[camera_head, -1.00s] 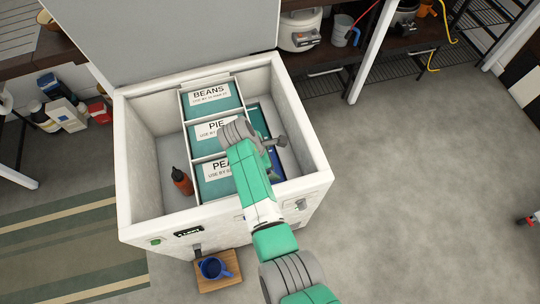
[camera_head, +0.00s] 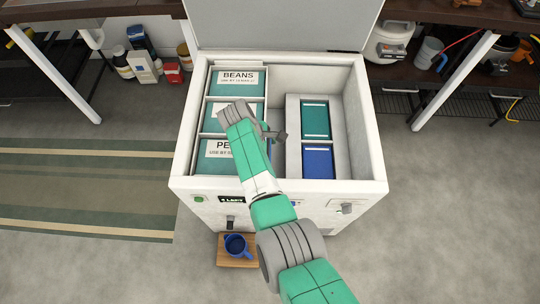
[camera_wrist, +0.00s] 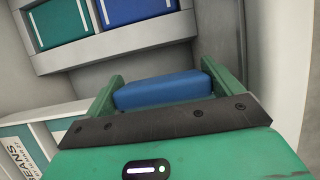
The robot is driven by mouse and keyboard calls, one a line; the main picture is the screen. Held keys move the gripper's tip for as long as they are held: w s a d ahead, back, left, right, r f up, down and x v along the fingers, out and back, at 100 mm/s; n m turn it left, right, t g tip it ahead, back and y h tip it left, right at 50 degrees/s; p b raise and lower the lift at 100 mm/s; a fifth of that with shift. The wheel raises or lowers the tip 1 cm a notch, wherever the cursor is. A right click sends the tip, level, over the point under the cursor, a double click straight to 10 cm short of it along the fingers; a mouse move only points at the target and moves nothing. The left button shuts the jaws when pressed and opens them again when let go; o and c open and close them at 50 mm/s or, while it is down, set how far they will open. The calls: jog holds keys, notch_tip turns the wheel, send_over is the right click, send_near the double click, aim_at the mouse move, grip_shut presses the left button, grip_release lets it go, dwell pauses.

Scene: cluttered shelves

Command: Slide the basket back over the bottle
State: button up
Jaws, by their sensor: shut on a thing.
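The basket (camera_head: 236,99) is a light frame holding teal packs labelled BEANS (camera_head: 238,84), PEAS and a partly covered one. It sits at the left side of the white chest freezer (camera_head: 376,150). No bottle shows now; the basket covers the floor on that side. My gripper (camera_head: 279,135) is at the basket's right side, inside the freezer. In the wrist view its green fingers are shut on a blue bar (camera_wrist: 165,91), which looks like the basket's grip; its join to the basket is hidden.
A grey compartment to the right holds a green pack (camera_head: 315,121) and a blue pack (camera_head: 318,162). The freezer's lid (camera_head: 285,25) stands open behind.

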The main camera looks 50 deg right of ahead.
dwell(0.3)
jog(key=o, duration=1)
jog(key=shift+o, duration=0.5)
jog(key=shift+w+a, duration=0.2)
jog(key=shift+r, duration=0.3)
jog(key=p+v, duration=0.3)
jog(key=v, duration=0.4)
jog(key=shift+w+a+r+p, duration=0.1)
jog(key=shift+w+r+p, duration=0.1)
jog(key=shift+p, duration=0.1)
jog(key=shift+s+f, duration=0.1)
